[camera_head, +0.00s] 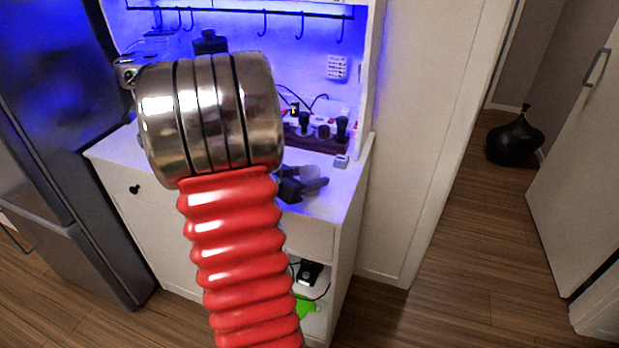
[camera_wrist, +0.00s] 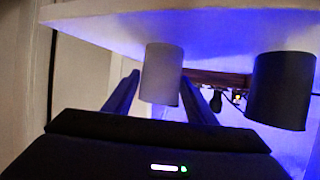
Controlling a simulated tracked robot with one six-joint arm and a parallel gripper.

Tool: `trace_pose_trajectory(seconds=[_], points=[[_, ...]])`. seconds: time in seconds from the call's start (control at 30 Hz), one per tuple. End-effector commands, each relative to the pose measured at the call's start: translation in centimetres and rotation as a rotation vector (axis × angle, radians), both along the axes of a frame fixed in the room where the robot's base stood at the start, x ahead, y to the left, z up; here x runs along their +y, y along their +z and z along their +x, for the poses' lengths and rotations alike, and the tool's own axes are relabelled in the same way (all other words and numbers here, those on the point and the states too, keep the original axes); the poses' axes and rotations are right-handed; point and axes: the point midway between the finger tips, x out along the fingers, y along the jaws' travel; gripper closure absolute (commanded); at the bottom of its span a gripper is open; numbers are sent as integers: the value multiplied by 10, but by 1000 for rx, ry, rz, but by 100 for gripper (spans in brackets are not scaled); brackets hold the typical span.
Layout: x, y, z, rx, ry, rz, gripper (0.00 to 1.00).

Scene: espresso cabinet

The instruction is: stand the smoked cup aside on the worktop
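A pale grey cup (camera_wrist: 161,75) is between the two fingers of my gripper (camera_wrist: 160,85) in the wrist view, which looks upside down. Its base appears to be on the white worktop (camera_wrist: 110,22). The fingers lie close along both sides, and I cannot tell whether they press on it. A dark cup (camera_wrist: 281,92) is to the right in that view, clear of the fingers. I cannot tell for sure which is the smoked cup. In the head view, my gripper (camera_head: 310,180) is low over the right front of the worktop, with the pale cup (camera_head: 311,173) between its fingers. The dark cup is not visible there.
A wooden rack (camera_head: 318,142) with dark-handled tools stands behind my gripper. A small pale block (camera_head: 341,161) is at the right edge. Hooks on a rail (camera_head: 265,13) hang above. My arm hides much of the middle worktop. A fridge (camera_head: 60,130) stands left.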

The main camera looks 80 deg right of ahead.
Motion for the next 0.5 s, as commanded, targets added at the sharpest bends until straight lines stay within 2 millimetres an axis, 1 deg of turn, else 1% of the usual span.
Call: trace_pose_trajectory(seconds=[0.03, 0.13, 0.5], points=[[0, 0, 0, 0, 0, 0, 46], [0, 0, 0, 0, 0, 0, 39], [2, 4, 2, -1, 2, 0, 39]])
